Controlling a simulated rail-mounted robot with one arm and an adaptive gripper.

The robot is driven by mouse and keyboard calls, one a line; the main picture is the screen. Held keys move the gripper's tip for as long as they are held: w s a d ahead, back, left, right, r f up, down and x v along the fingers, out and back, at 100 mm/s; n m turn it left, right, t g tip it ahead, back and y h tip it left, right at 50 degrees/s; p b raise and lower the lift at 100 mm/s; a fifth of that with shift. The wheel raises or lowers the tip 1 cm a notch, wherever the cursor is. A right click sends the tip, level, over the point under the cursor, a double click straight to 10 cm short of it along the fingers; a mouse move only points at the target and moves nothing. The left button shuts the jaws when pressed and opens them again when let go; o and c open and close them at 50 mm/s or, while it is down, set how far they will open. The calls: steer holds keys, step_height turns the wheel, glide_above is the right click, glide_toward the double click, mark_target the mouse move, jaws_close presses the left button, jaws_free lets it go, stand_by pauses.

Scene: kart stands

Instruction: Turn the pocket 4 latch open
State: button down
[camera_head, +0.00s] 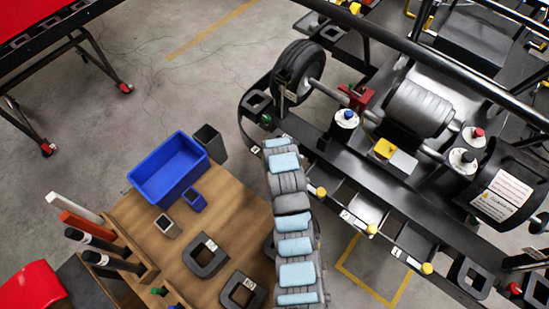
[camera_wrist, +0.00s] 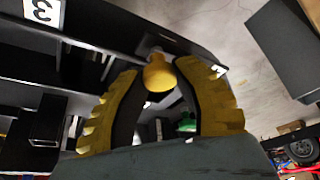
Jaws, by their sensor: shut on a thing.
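In the wrist view, my gripper (camera_wrist: 160,70) has its two yellow ribbed fingers closed around a yellow latch knob (camera_wrist: 159,75). The knob sits at the edge of a black frame. A white plate with an upside-down 3 (camera_wrist: 43,11) is at the upper left; no number 4 can be read. In the head view, my arm reaches up to the left end of the kart stand's pocket row, and hides the held knob and my fingers. Other yellow latch knobs show to the right of the arm, the nearest one (camera_head: 321,191) close beside it.
A wooden table (camera_head: 228,231) with a blue bin (camera_head: 168,170) and several dark blocks lies left of my arm. A kart wheel (camera_head: 298,70) and the black stand rails are near the arm's end. A green knob (camera_wrist: 187,125) shows beyond the fingers. Open floor lies at upper left.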

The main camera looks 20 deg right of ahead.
steer(key=shift+f, duration=0.15)
steer(key=c, duration=0.7)
jaws_free()
steer(key=shift+r, duration=0.25)
steer(key=shift+s+r, duration=0.15)
steer(key=shift+r, duration=0.4)
steer(key=v, duration=1)
steer(key=shift+s+r, duration=0.2)
steer(key=shift+r, duration=0.05)
steer(key=shift+a, duration=0.1)
